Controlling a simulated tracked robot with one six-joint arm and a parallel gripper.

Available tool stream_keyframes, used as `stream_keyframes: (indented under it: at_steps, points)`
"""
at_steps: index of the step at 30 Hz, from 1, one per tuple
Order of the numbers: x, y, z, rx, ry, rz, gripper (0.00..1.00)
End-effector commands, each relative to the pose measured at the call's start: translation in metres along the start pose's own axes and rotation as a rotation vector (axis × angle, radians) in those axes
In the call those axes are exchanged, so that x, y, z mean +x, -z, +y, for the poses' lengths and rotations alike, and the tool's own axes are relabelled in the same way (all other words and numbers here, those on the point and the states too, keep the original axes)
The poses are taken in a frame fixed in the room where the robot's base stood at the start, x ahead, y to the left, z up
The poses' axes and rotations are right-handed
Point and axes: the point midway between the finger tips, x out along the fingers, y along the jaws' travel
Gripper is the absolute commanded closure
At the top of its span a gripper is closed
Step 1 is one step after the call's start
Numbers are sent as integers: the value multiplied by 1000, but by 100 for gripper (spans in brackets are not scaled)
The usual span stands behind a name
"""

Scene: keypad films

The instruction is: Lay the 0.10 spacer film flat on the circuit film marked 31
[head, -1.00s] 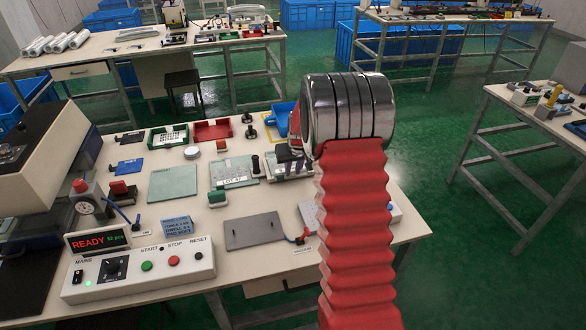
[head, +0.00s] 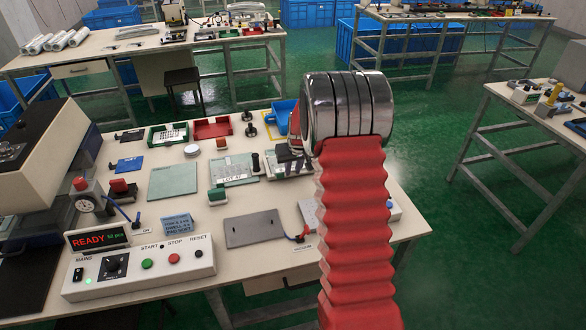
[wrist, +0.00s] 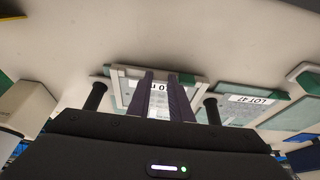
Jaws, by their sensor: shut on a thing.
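My gripper (wrist: 160,78) is shut on a pale film (wrist: 131,89) with a white label, partly readable as "10"; this looks like the 0.10 spacer film. The film lies between two black posts (wrist: 95,97) of a fixture in the wrist view. Whether it touches what is beneath, I cannot tell. In the head view the fixture (head: 268,165) stands at the right of the near table, partly behind my arm, with my gripper over it. No number 31 is readable, so the circuit film is hidden or cannot be told apart.
A LOT 47 film (head: 233,170) lies just left of the fixture. A pale green sheet (head: 173,180), a grey plate (head: 254,229), a red tray (head: 212,128) and a green tray (head: 169,135) are on the table. A control box (head: 139,265) stands in front.

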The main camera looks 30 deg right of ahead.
Motion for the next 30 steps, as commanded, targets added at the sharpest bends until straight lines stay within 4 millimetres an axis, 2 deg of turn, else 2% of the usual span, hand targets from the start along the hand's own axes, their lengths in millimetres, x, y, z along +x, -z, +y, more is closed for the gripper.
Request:
stream_keyframes:
  at_steps: [5, 6, 15, 25, 30]
  points:
    - [0, 0, 0, 0, 0, 0, 100]
    - [0, 0, 0, 0, 0, 0, 80]
    - [0, 0, 0, 0, 0, 0, 59]
    - [-2, 0, 0, 0, 0, 0, 59]
    - [-14, 0, 0, 0, 0, 0, 59]
